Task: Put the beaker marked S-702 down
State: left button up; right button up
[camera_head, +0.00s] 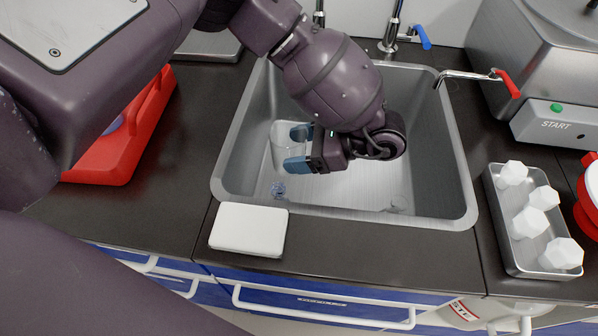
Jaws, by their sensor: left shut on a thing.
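A clear glass beaker (283,150) is between the blue fingertips of my left gripper (298,149), over the metal sink (225,163). The gripper is shut on the beaker. The beaker is on the left side of the basin. No S-702 mark can be read on it. I cannot tell whether its base touches the sink floor. My right gripper is not in view.
A metal tray (510,255) of white pieces stands right, below the START machine (555,125). A red container (110,158) is left.

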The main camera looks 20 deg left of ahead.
pick_arm(q)
jog(key=shift+f+b, duration=0.65)
jog(key=shift+f, duration=3.55)
jog(key=shift+f, duration=0.3)
jog(key=o, duration=1)
jog(key=shift+r, duration=0.1)
jog(key=shift+r, duration=0.15)
jog(key=b+v, duration=0.1)
jog(key=v, duration=0.5)
jog(key=shift+w+d, duration=0.1)
jog(key=shift+d, duration=0.1)
jog(key=shift+w+d+r, duration=0.1)
jog(key=shift+d+r, duration=0.15)
jog(key=shift+d, duration=0.25)
